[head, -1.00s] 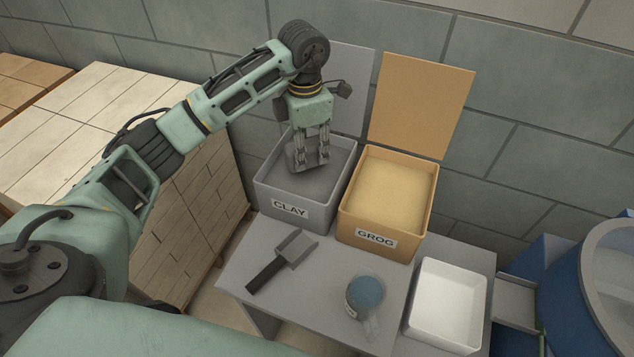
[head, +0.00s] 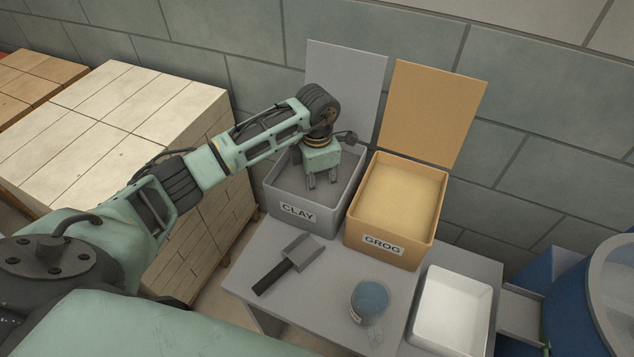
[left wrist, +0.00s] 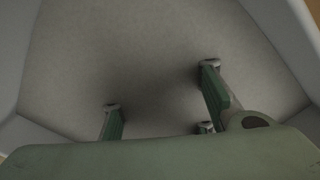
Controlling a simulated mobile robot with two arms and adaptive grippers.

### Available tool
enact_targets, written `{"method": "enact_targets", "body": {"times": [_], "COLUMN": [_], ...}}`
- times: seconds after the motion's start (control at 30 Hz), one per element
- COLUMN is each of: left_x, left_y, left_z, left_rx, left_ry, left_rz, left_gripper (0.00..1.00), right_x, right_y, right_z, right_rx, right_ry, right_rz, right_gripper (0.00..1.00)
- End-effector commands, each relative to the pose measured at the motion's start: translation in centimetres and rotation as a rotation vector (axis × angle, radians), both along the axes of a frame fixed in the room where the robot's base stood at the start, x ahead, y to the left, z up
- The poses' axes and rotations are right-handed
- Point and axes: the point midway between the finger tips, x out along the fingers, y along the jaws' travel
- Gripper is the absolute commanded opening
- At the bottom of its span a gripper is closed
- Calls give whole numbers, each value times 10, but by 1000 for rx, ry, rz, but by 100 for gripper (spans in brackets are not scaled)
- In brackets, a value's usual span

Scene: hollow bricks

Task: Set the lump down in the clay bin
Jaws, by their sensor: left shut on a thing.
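The clay bin (head: 298,214) is a grey open box labelled CLAY, with its lid standing up behind it and grey clay inside. My left gripper (head: 322,182) is down inside it, fingers pointing down at the clay surface. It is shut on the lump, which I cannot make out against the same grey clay. In the left wrist view, the gripper's fingers (left wrist: 160,115) reach toward the grey clay surface, with the bin's walls around. Whether the lump touches the clay is hidden. My right gripper is not in view.
The tan grog bin (head: 386,243) stands right beside the clay bin, its lid raised. A grey scoop (head: 291,262) with a black handle, a jar with a blue top (head: 369,299) and a white tray (head: 448,310) are on the table. Pale stacked blocks (head: 120,130) stand at left.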

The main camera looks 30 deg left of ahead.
Motion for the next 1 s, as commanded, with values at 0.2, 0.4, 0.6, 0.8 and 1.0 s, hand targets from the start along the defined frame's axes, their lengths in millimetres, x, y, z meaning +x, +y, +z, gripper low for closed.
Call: {"method": "enact_targets", "body": {"times": [0.2, 0.4, 0.6, 0.8, 1.0], "left_x": [1, 0, 0, 0, 1], "left_y": [0, 0, 0, 0, 1], "left_z": [-1, -1, -1, 3, 31], "left_rx": [0, 1, 1, 0, 2], "left_ry": [-1, 1, 1, 0, -5], "left_rz": [0, 0, 0, 0, -1], "left_gripper": [0, 51, 54, 54, 54], "right_x": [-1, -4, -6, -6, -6], "right_y": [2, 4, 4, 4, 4], "right_z": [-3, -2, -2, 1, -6], "right_rx": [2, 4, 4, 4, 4], "right_ry": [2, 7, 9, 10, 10], "right_rz": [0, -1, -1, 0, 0], "right_gripper": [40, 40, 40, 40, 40]}}
